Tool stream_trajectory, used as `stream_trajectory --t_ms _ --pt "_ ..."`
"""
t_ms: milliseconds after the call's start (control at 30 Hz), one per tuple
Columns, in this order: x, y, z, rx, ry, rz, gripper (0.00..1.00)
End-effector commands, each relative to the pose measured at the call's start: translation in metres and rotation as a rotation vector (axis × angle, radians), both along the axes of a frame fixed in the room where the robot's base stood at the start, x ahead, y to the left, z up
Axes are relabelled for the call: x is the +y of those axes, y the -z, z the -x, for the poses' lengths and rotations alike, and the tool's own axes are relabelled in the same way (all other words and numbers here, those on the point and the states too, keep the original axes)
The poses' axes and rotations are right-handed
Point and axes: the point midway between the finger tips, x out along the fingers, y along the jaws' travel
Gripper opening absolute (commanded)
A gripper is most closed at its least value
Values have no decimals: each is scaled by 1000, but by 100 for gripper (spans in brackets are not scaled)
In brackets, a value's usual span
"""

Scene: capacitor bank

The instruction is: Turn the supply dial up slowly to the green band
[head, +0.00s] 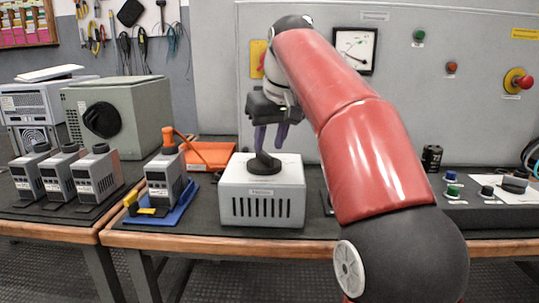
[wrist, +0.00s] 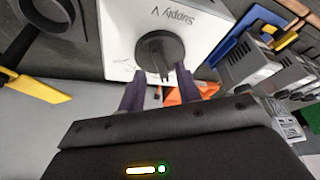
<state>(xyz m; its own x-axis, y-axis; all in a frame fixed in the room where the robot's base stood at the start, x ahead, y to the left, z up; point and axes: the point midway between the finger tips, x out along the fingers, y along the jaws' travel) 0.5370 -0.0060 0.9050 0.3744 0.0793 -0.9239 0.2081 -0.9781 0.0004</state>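The supply box (head: 262,207) is a pale grey vented case on the bench, with a black round dial (head: 264,164) on top. In the wrist view the dial (wrist: 158,50) has a raised grip bar, and "Supply V" is printed beside it. My gripper (head: 270,148) points down just above the dial, its two purple fingers apart. In the wrist view my gripper (wrist: 160,74) has its fingertips at either side of the bar's near end, with gaps visible; I cannot tell whether either touches. A white-faced meter (head: 355,48) hangs on the grey cabinet; its needle and any green band are too small to read.
Several similar units (head: 97,172) sit further left. A control panel (head: 470,212) with knobs lies right. My red arm hides the bench between.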

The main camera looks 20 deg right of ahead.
Motion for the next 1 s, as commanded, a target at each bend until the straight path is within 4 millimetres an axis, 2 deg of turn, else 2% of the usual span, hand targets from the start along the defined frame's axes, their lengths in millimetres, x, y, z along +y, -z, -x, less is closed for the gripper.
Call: stream_trajectory --t_ms 33,200,533,800,1000 --pt "1 10 -3 2 0 0 34" --pt "2 25 -9 1 0 0 34" --pt "2 28 -11 -1 -1 0 34" --pt "2 28 -11 0 -1 0 0" --pt "3 27 -11 0 2 0 0"
